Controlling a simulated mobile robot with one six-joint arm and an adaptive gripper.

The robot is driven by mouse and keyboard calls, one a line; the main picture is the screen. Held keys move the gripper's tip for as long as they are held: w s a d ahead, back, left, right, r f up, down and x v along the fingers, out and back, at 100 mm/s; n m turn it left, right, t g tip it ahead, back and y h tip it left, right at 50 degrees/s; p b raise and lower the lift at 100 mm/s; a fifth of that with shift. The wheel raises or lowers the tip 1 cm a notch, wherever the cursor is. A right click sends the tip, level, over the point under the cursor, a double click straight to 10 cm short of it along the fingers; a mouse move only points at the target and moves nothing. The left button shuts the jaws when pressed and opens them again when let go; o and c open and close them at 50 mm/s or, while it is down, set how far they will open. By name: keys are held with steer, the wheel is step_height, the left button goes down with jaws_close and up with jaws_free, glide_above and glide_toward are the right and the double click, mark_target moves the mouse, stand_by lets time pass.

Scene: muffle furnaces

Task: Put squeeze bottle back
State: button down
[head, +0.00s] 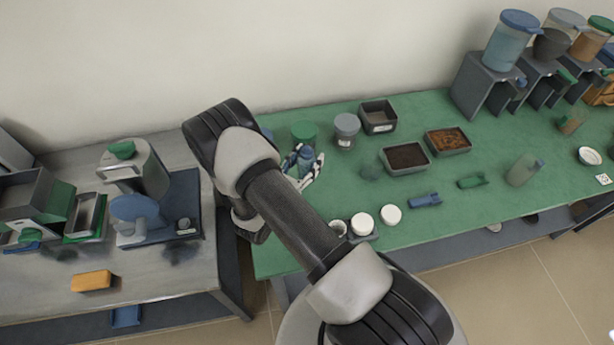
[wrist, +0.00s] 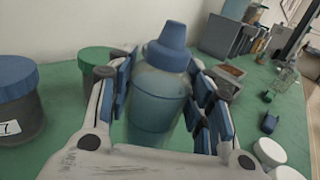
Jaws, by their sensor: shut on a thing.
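The squeeze bottle (wrist: 157,98) is translucent with bluish contents and a blue cap. It stands roughly upright between the fingers of my gripper (wrist: 163,95) in the wrist view. My gripper is shut on it, with blue finger pads on both sides. In the head view my gripper (head: 303,165) is at the left part of the green table (head: 300,235), and the bottle shows small between the fingers. I cannot tell whether the bottle's base touches the table, since the gripper hides it.
A green-lidded jar (wrist: 97,62) and a blue-lidded jar (wrist: 17,100) stand left of the gripper. A grey-lidded jar (head: 346,129) and trays of dark (head: 405,168) and brown material (head: 447,141) lie to the right. White-lidded jars (head: 390,214) stand near the front edge. Dispensers on stands (head: 488,82) fill the back right.

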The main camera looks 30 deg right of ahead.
steer(key=shift+f+b, duration=0.75)
steer(key=shift+f, duration=2.55)
steer(key=shift+f, duration=0.2)
steer(key=c, duration=0.8)
jaws_free()
